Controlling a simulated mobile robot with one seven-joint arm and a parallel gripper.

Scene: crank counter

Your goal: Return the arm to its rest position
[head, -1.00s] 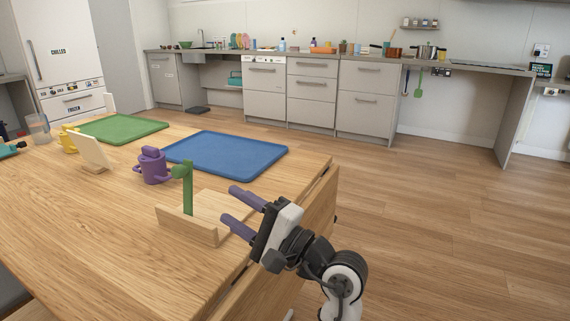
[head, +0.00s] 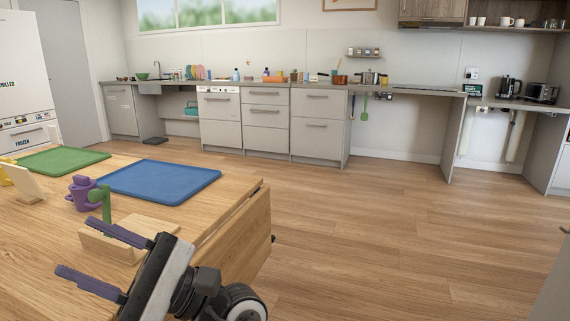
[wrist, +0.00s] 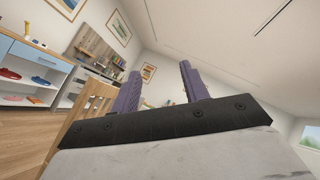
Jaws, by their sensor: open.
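My gripper (head: 105,260) is at the lower left in the head view, with its two purple fingers apart and nothing between them. It is in front of the wooden crank stand (head: 125,250) near the table's right end. The stand's green upright (head: 106,205) shows just beyond the upper finger, and the finger hides part of the base. In the wrist view the purple fingers (wrist: 158,90) also stand apart and empty, tilted up towards the walls and ceiling.
The wooden table (head: 40,235) bears a purple mug (head: 82,195), a blue tray (head: 160,182), a green tray (head: 60,160) and a white panel (head: 26,184) on a stand. Open wooden floor (head: 400,230) lies to the right. A kitchen counter (head: 265,120) runs along the back wall.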

